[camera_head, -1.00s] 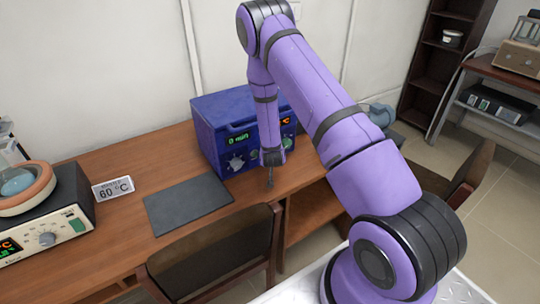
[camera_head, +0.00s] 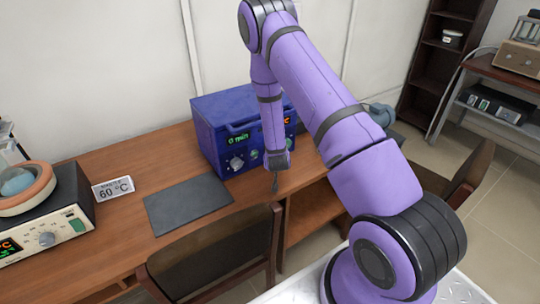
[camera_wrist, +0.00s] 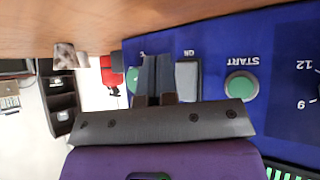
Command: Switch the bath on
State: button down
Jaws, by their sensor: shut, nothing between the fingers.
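The blue box-shaped unit (camera_head: 222,112) stands on the wooden desk, with green and orange displays and a dial (camera_head: 236,163). In the wrist view the panel appears upside down. The shut fingers (camera_wrist: 157,80) overlap it beside a grey rectangular button (camera_wrist: 187,80); contact cannot be told. A round green START button (camera_wrist: 241,86) is to their right. Another green control (camera_wrist: 132,79) is partly hidden behind the fingers. A black-and-cream unit with a round bowl (camera_head: 28,187) on top stands at the left, with a green switch (camera_head: 77,225).
A 60 °C sign (camera_head: 113,188) and a dark mat (camera_head: 188,205) lie between the two units. A brown chair (camera_head: 210,262) stands at the desk's front edge. Another chair (camera_head: 465,180) is at the right. A dark shelf (camera_head: 437,70) stands behind.

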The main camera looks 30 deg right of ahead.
jog(key=shift+s+r, duration=0.15)
jog(key=shift+s, duration=0.75)
jog(key=shift+s+r, duration=0.1)
jog(key=shift+s, duration=0.75)
